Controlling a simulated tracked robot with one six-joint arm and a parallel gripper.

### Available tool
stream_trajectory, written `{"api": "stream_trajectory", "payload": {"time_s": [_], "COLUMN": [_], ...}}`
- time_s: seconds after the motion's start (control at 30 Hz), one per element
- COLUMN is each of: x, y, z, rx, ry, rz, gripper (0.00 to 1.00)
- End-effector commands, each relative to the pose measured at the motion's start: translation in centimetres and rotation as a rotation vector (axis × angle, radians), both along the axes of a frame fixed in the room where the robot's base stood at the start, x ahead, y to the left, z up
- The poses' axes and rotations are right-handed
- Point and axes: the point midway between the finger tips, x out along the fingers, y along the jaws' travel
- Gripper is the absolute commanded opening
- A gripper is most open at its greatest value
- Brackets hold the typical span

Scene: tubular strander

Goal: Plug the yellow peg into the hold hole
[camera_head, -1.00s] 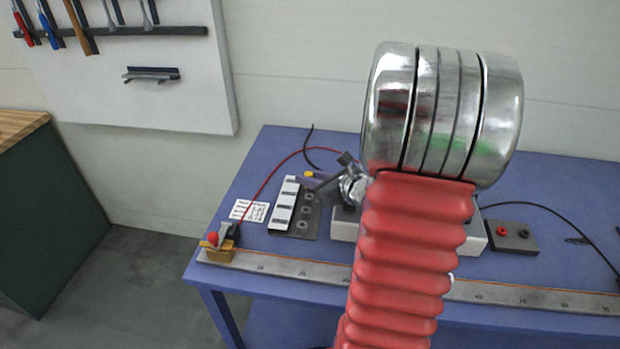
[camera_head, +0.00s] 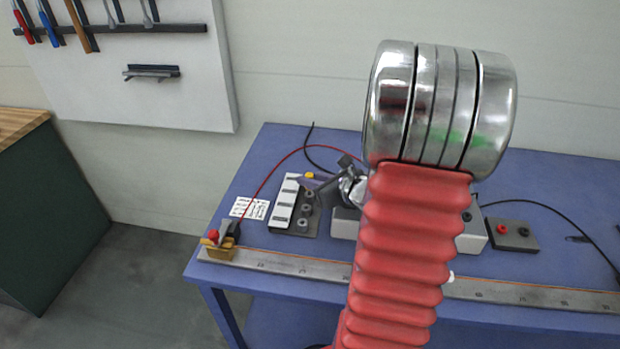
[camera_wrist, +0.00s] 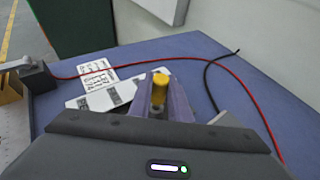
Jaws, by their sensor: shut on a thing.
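The yellow peg (camera_wrist: 160,84) is held upright between the fingertips of my gripper (camera_wrist: 162,100) in the wrist view. In the head view, the yellow peg (camera_head: 310,176) shows small at the tip of my gripper (camera_head: 308,184). My gripper is shut on it, above the far end of a dark board (camera_head: 294,232) with several grey ring-shaped holes (camera_head: 305,208) and white labels (camera_head: 284,212). I cannot read which label is hold. The peg's lower end and the hole beneath it are hidden, so I cannot tell whether they touch.
A printed card (camera_head: 250,208) lies left of the board. A ruler strip (camera_head: 300,265) runs along the front edge. A grey socket box (camera_head: 512,235) stands right.

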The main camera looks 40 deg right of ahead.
Motion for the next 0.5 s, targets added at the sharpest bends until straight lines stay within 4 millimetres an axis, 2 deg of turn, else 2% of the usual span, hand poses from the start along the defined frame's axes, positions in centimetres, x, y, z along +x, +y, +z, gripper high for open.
{"api": "stream_trajectory", "payload": {"time_s": [0.2,0.5], "x": [-0.02,-0.06], "y": [0.01,-0.09], "z": [-0.43,0.04], "rx": [0.001,-0.001], "ry": [0.000,0.000], "rz": [0.000,-0.002], "gripper": [0.00,0.00]}}
